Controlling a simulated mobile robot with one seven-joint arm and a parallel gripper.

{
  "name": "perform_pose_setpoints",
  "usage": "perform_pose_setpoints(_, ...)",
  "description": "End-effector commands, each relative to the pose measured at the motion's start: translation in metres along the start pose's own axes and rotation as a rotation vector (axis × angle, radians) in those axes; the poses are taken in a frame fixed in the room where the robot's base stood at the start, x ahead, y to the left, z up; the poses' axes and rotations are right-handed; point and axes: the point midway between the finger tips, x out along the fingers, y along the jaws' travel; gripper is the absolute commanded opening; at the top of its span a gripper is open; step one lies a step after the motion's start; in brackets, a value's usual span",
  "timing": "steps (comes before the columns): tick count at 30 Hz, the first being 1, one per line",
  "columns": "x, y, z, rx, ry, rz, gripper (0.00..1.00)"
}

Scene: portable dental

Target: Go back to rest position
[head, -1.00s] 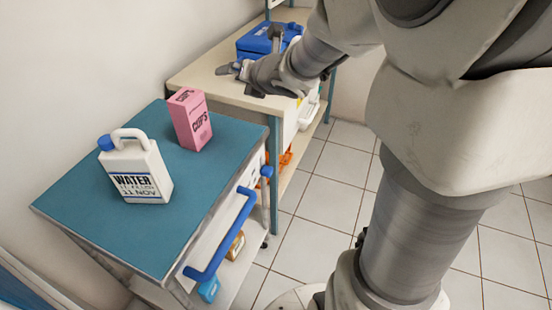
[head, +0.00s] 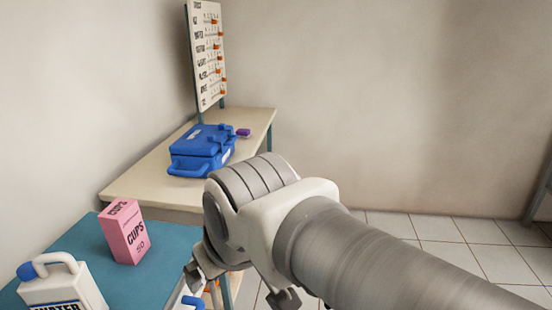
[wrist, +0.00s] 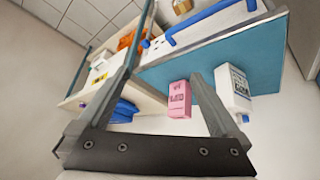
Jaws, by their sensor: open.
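My gripper (head: 240,287) hangs at the end of my bent arm in the lower middle of the head view, partly hidden behind the wrist links. Its two fingers are spread apart. In the wrist view my gripper (wrist: 165,75) is open, and nothing is held between the fingers. The fingers appear in front of the cart and bench, apart from the objects on them.
The teal cart (head: 150,285) holds a pink cups box (head: 126,232) and a white water jug (head: 62,285). Behind it, the beige bench (head: 145,182) bears a blue case (head: 203,150) and a purple item (head: 243,132). A chart board (head: 206,55) stands behind. Tiled floor (head: 440,230) is clear at right.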

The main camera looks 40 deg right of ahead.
Motion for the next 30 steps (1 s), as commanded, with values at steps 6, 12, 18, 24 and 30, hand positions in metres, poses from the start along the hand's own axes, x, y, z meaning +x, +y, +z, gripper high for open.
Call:
perform_pose_setpoints(6,-0.001,-0.008,0.013,0.078,-0.036,-0.034,1.0)
perform_pose_setpoints(12,-0.001,-0.008,0.012,0.075,-0.035,-0.033,1.0)
perform_pose_setpoints(18,-0.012,-0.007,0.005,0.073,-0.035,-0.033,1.0)
perform_pose_setpoints(24,-0.043,-0.005,-0.013,0.072,-0.035,-0.033,1.0)
perform_pose_setpoints(30,-0.081,-0.002,-0.035,0.072,-0.034,-0.033,1.0)
